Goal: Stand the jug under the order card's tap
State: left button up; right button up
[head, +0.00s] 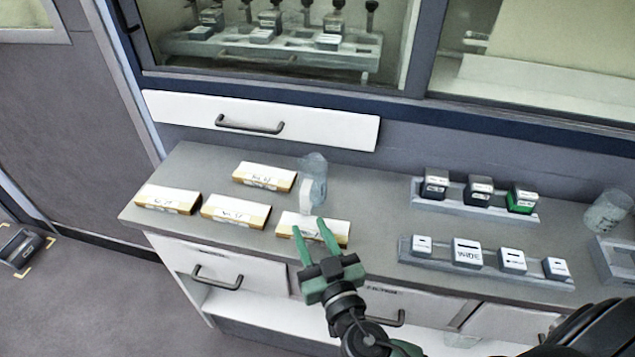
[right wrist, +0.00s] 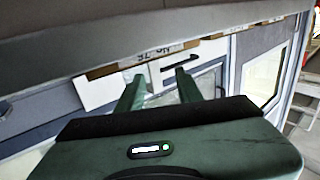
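A clear jug-like vessel (head: 315,168) with a pale strip down its front stands on the grey counter, behind the front right card-topped block (head: 332,233). A second clear vessel (head: 607,211) stands at the counter's right end. I cannot tell which is the task's jug. Black-topped taps or bottles (head: 269,18) stand in a pale rack behind glass. I cannot make out which card is the order card. My right gripper (head: 310,226) is open and empty, its fingertips over the front right block in the head view. Its green fingers show apart in the right wrist view (right wrist: 159,90). My left gripper is out of view.
Other white-topped blocks (head: 264,176) lie on the counter's left half. Two grey racks with small labelled blocks (head: 467,252) stand to the right. A white drawer front (head: 260,120) with a dark handle is above the counter. Bare counter (head: 370,195) lies right of the vessel.

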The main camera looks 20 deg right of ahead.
aim_at(305, 209)
jog(key=shift+w+d+r+p, duration=0.15)
jog(key=shift+w+r+p, duration=0.2)
jog(key=shift+w, duration=0.3)
jog(key=shift+w+d+r+p, duration=0.1)
jog(key=shift+w+p, duration=0.35)
jog(key=shift+w, duration=0.15)
jog(key=w, duration=0.2)
jog(key=w+p, duration=0.1)
jog(key=shift+d+f, duration=0.3)
jog(key=shift+d, duration=0.05)
jog(key=shift+f, duration=0.1)
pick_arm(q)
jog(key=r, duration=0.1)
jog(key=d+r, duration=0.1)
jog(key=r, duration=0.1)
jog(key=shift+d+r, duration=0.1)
pick_arm(e)
jog(key=shift+a, duration=0.1)
grip_shut()
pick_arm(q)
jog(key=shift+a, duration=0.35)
